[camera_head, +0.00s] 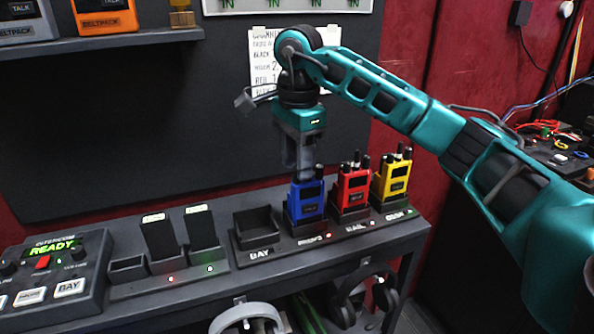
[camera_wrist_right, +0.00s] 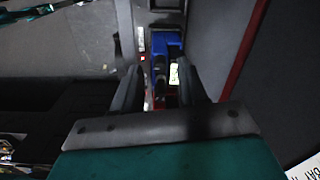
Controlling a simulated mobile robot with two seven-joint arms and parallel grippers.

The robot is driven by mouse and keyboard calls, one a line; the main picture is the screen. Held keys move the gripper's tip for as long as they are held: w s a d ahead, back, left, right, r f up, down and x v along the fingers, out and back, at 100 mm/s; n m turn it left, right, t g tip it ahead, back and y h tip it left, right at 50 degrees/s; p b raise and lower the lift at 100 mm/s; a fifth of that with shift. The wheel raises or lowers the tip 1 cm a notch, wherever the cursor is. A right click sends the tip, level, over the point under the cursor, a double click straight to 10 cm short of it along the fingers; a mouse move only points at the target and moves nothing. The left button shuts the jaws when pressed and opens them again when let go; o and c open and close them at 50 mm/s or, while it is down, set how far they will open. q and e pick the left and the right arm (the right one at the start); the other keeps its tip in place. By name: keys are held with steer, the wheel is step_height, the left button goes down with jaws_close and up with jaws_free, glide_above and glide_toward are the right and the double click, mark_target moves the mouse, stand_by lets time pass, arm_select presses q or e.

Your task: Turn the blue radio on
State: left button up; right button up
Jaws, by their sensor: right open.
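The blue radio (camera_head: 306,201) stands upright in a charger slot on the table, left of the red radio (camera_head: 350,188) and the yellow radio (camera_head: 392,180). My right gripper (camera_head: 304,172) points down just above the top of the blue radio. In the right wrist view the open fingers (camera_wrist_right: 160,85) lie on either side of the top of the blue radio (camera_wrist_right: 168,45). I cannot tell whether they touch it. The radio's knobs are partly hidden by the gripper. My left gripper is not in view.
An empty slot marked BAY (camera_head: 256,231) is left of the blue radio. A control box reading READY (camera_head: 55,250) stands at the far left, beside a charger with two dark units (camera_head: 160,238). Headphones (camera_head: 362,295) hang below the table edge. A paper list (camera_head: 262,62) is behind my arm.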

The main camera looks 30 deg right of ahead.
steer(key=shift+f, duration=0.7)
steer(key=shift+c, duration=0.3)
jaws_close()
